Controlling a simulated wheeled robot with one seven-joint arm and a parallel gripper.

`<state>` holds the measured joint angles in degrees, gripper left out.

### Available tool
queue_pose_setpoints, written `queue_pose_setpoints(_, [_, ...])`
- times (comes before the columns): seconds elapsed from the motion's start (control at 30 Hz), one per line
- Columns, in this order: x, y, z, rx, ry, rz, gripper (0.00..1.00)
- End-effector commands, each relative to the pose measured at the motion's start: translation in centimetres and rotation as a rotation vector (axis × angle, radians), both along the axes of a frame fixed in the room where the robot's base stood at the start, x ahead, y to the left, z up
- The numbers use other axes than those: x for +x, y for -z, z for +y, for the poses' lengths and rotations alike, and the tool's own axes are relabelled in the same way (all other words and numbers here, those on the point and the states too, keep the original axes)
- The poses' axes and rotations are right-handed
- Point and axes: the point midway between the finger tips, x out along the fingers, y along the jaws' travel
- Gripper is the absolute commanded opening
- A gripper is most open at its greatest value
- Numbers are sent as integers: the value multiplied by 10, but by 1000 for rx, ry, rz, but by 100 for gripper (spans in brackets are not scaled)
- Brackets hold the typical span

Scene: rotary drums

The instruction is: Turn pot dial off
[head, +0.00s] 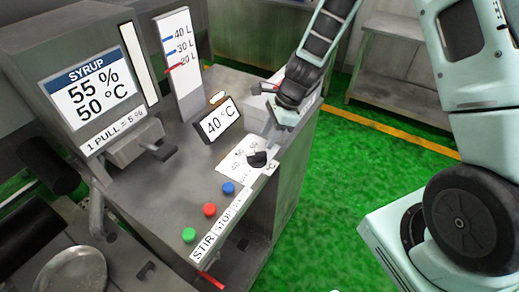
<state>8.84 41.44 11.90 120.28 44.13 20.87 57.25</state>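The black pot dial (257,160) sits on a white label with printed temperature numbers, near the front right of the grey machine top. The dial's exact pointer setting is too small to read. My gripper (283,117) is above the right edge of the machine top, behind and to the right of the dial and apart from it. Its fingers are small and partly hidden by its dark body, so I cannot tell their opening. A small display reading 40 °C (218,122) stands behind the dial.
Blue (228,188), red (209,210) and green (188,235) buttons line the front edge beside the STIR/STOP label. A tall level gauge (181,65) and a syrup display (88,88) stand at left. Green floor (350,160) is open at right.

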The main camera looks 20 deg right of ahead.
Motion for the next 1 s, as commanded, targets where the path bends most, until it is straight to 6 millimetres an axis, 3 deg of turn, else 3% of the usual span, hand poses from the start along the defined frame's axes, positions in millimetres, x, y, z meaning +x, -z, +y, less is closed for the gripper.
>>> queue_pose_setpoints(0.2, [2,37,15,1,0,3,38])
queue_pose_setpoints(0.4, [4,58,24,1,-2,1,38])
queue_pose_setpoints(0.87, [4,68,28,0,-1,-2,38])
queue_pose_setpoints(1.0, [4,67,28,0,-1,0,0])
